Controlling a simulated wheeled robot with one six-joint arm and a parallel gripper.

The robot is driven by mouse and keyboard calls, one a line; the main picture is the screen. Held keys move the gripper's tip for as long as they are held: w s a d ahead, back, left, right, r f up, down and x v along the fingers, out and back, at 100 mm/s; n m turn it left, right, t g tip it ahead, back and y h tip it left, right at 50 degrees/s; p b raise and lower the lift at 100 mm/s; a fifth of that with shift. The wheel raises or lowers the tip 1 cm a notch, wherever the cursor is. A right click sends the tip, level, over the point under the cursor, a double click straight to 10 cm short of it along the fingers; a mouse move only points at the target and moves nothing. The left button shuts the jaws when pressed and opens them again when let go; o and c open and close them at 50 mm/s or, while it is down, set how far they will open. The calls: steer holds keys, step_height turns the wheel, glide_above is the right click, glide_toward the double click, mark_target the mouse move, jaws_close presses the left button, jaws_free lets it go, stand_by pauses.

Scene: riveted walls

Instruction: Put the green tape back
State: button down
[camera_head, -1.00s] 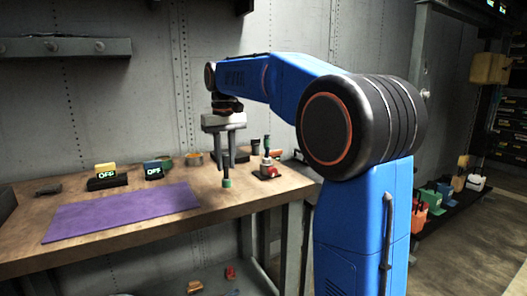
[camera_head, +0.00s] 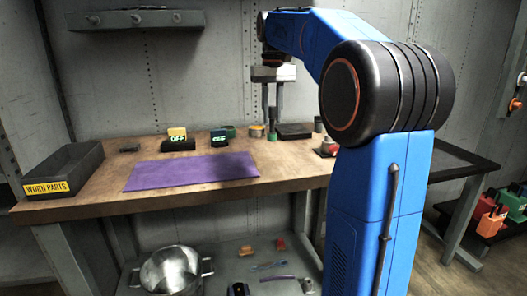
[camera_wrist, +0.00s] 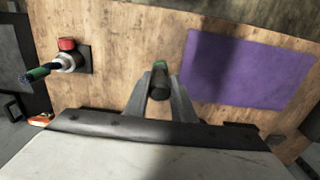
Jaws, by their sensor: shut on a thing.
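My gripper (camera_head: 272,108) is shut on a dark cylinder with a green end (camera_head: 272,122), held roughly upright with the green end down. In the wrist view the cylinder (camera_wrist: 160,80) is between the two fingers, over bare wood beside the purple mat (camera_wrist: 248,70). A low green round thing (camera_head: 228,131) stands at the back of the workbench (camera_head: 105,190), partly hidden behind a box reading OFF. A tan round thing (camera_head: 256,130) is to its right. I cannot tell whether the green round thing is a tape roll.
A stand with a red part (camera_wrist: 67,44) holds a dark and green piece at the left in the wrist view. Two OFF boxes (camera_head: 178,139) (camera_head: 219,137) and a WORN PARTS bin (camera_head: 60,170) are on the bench. The purple mat is empty.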

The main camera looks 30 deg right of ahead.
mark_target(272, 107)
steer(key=shift+f, duration=4.1)
steer(key=shift+f, duration=0.15)
steer(key=c, duration=1.5)
jaws_free()
step_height(272, 107, up, 12)
steer(key=shift+r, duration=0.15)
steer(key=shift+s, duration=0.1)
steer(key=s+a+f+n+t, duration=0.1)
steer(key=s+a+f, duration=0.4)
steer(key=s+f, duration=0.5)
steer(key=s+a+f+n+t, duration=0.1)
steer(key=s+a+f, duration=0.4)
steer(key=s+f, duration=0.5)
steer(key=s+a+f+n+t, duration=0.1)
steer(key=s+a+f, duration=0.4)
steer(key=s+f, duration=0.5)
steer(key=shift+a+f+t, duration=0.25)
steer(key=shift+a+t, duration=0.15)
steer(key=shift+t, duration=0.5)
